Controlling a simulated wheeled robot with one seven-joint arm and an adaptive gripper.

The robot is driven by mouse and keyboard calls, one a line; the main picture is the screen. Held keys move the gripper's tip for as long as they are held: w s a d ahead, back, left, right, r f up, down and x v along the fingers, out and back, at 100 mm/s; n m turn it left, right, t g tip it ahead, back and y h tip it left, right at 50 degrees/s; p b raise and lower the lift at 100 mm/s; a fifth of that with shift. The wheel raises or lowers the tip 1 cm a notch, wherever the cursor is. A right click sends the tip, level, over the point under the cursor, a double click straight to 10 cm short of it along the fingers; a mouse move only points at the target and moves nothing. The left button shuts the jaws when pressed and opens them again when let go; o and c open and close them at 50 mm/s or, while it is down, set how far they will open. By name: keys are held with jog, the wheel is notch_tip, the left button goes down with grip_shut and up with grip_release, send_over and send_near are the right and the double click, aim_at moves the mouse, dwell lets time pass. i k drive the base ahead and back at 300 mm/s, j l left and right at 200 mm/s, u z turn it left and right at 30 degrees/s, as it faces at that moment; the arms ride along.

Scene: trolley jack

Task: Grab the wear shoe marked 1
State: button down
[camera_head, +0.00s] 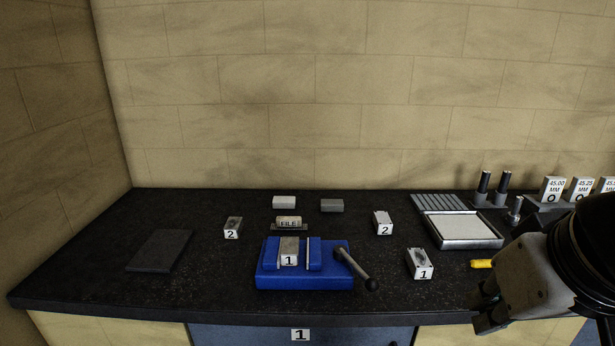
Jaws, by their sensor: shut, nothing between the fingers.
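Two small grey pieces show a white label 1. One block (419,262), with a dark oval mark on top, stands free on the dark bench right of the blue vise. The other piece (289,247) sits between the jaws of the blue vise (305,283). I cannot tell from the picture which of them is the wear shoe. My gripper (484,311) is at the lower right, near the bench's front edge, to the right of and nearer than the free block marked 1. It is shut and empty, apart from both pieces.
Blocks marked 2 stand at left (232,227) and right (383,223). A FILE block (289,223) lies behind the vise, whose handle (356,268) points right. A metal tray (437,233), yellow item (482,264) and gauge blocks (552,190) are at right. A dark pad (160,250) lies left.

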aim_at(290, 247)
jog(key=i+j, duration=0.15)
jog(key=j, duration=0.2)
jog(key=i+j, duration=0.2)
jog(key=j, duration=0.2)
jog(key=i+j, duration=0.15)
jog(key=j, duration=0.2)
jog(key=i+j, duration=0.15)
jog(key=j, duration=0.2)
jog(key=i+j, duration=0.15)
jog(key=j, duration=0.2)
